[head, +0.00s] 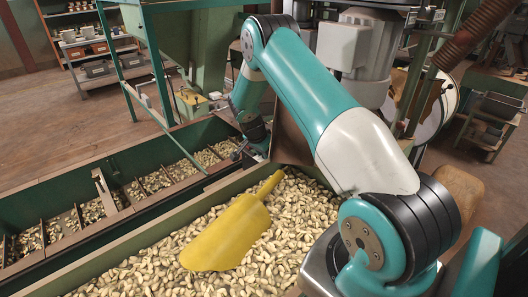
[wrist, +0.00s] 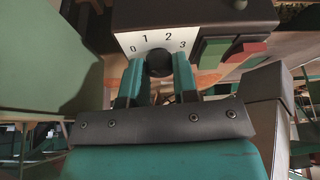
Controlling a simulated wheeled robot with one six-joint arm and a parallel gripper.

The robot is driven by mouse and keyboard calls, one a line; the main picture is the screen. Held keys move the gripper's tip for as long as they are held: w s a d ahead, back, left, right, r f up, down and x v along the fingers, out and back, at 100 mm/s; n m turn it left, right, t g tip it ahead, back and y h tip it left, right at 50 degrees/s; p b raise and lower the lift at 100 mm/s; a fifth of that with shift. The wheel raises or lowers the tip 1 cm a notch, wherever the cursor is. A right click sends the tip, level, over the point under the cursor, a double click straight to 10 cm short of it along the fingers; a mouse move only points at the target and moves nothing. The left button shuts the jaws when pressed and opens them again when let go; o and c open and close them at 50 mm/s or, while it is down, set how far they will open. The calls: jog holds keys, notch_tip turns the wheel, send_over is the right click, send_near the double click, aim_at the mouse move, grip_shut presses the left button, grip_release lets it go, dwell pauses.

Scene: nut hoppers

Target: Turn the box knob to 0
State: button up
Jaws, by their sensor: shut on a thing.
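The box (wrist: 195,14) is dark and shows at the top of the wrist view, with a white dial plate (wrist: 150,42) marked 0, 1, 2 and 3. The black round knob (wrist: 159,63) sits below the numbers. My gripper (wrist: 158,76) has its teal fingers on either side of the knob and is shut on it. No pointer mark on the knob can be made out, so its setting cannot be told. In the head view my gripper (head: 242,150) is small and partly hidden by my arm, beyond the nut hopper; the knob is not visible there.
Green and red blocks (wrist: 246,52) stick out of the box close right of the knob. A hopper of nuts (head: 300,220) with a yellow scoop (head: 230,235) lies in front. A divided green trough (head: 130,195) runs at left. Machinery stands behind my arm.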

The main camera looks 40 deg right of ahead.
jog(key=shift+r+n, duration=0.1)
jog(key=shift+n, duration=0.4)
jog(key=shift+t, duration=0.3)
jog(key=o, duration=0.9)
jog(key=p+v, duration=0.1)
jog(key=v, duration=1.6)
jog(key=shift+r, duration=0.2)
jog(key=shift+o, duration=0.2)
jog(key=shift+f, duration=0.1)
